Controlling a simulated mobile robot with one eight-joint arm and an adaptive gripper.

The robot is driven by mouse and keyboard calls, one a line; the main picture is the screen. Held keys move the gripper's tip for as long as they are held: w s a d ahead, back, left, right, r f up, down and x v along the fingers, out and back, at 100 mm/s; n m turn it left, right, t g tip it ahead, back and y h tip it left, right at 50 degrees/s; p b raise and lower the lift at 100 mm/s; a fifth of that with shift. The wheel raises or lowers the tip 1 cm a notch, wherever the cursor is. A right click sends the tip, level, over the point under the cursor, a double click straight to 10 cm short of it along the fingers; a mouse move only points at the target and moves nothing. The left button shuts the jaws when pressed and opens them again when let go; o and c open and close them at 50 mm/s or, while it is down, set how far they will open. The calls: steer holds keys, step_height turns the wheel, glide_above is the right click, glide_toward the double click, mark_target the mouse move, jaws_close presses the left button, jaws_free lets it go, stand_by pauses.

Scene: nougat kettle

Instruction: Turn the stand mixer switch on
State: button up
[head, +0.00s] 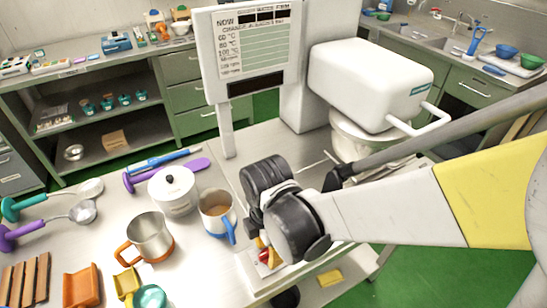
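The stand mixer has a large white rounded head (372,82) with a teal label, at the right of the work table in the head view. A pale bowl (352,135) is under the head, partly covered by my arm and a dark bar. I cannot make out the mixer switch. Small red and yellow parts (265,255) show on a pale surface just below my black wrist joints; I cannot tell what they are. My arm reaches in from the right, in front of the mixer's lower part. I cannot make out my gripper's fingers.
A lidded white pot (173,190), a mug with a blue handle (217,212) and a steel jug (150,238) stand left of my wrist. Green floor (440,270) is open at lower right.

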jaws_close()
steer(key=shift+m, duration=0.5)
steer(key=m, duration=0.3)
steer(key=shift+m, duration=0.4)
steer(key=m, duration=0.4)
steer(key=shift+m, duration=0.3)
steer(key=m, duration=0.8)
steer(key=shift+m, duration=0.4)
